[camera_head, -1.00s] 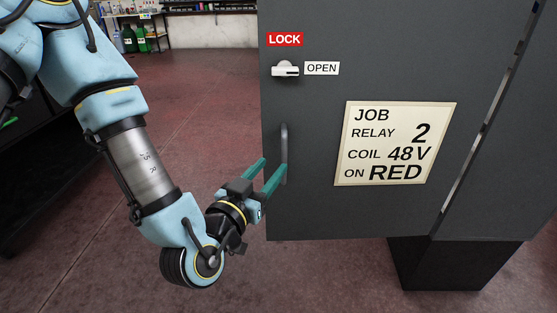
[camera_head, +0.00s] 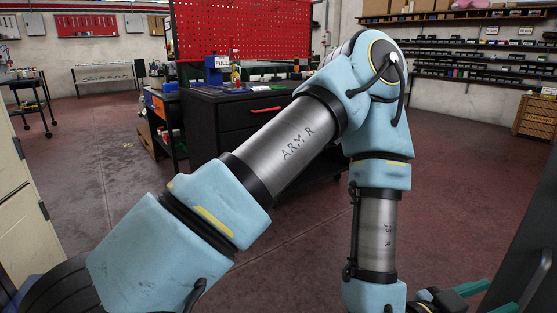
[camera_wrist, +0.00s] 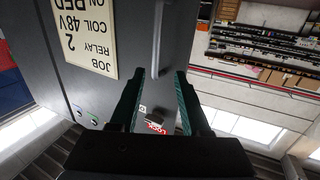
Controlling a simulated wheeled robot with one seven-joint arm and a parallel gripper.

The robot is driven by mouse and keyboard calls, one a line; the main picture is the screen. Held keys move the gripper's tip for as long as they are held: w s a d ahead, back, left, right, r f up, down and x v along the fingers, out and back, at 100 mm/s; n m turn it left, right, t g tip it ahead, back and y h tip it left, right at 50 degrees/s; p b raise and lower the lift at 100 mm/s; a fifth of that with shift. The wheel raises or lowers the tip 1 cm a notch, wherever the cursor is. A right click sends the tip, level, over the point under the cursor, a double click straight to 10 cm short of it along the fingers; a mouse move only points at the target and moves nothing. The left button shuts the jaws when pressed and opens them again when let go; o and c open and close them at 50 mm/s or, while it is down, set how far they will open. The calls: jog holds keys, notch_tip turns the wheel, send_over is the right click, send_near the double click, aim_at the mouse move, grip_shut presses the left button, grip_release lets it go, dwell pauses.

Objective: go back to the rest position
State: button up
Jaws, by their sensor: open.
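My gripper (camera_head: 502,295) is at the lower right of the head view, partly cut off by the bottom edge, with its two teal fingers apart. In the wrist view the open fingers (camera_wrist: 160,80) point at the dark grey cabinet (camera_wrist: 100,20). The cream job sign (camera_wrist: 83,35) appears upside down at the upper left. The red LOCK label (camera_wrist: 155,128) shows just above the gripper body.
In the head view, a dark drawer bench (camera_head: 232,125) stands behind my arm, with a red pegboard (camera_head: 255,30) above. Wall shelves (camera_head: 450,55) and a wooden crate (camera_head: 537,117) are at the right. Open red floor (camera_head: 450,165) lies between. A dark panel (camera_head: 530,240) edges the right.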

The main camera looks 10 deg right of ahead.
jog(key=w+a+f+n+t+y, duration=0.1)
jog(key=w+a+f+y, duration=0.15)
jog(key=w, duration=0.65)
jog(key=w+a+f+n+t+y, duration=0.1)
jog(key=w+a+t+y, duration=0.15)
jog(key=w, duration=0.65)
jog(key=w+a+n+y, duration=0.3)
jog(key=w+a+y, duration=0.1)
jog(key=w+a, duration=0.4)
jog(key=w+a+n+y, duration=0.35)
jog(key=w+a, duration=0.25)
jog(key=a, duration=0.5)
jog(key=s+a+r+n+g+y, duration=0.1)
jog(key=s+a+r+n+y, duration=0.2)
jog(key=a, duration=0.8)
jog(key=s+a+r+n+g+y, duration=0.1)
jog(key=a+r+n+g+y, duration=0.3)
jog(key=a, duration=0.7)
notch_tip(320, 180, up, 15)
jog(key=t+h+p, duration=0.2)
jog(key=p, duration=1.3)
jog(key=shift+s+n+p, duration=0.15)
jog(key=shift+n+p, duration=0.2)
jog(key=shift+p, duration=0.05)
jog(key=shift+f, duration=0.1)
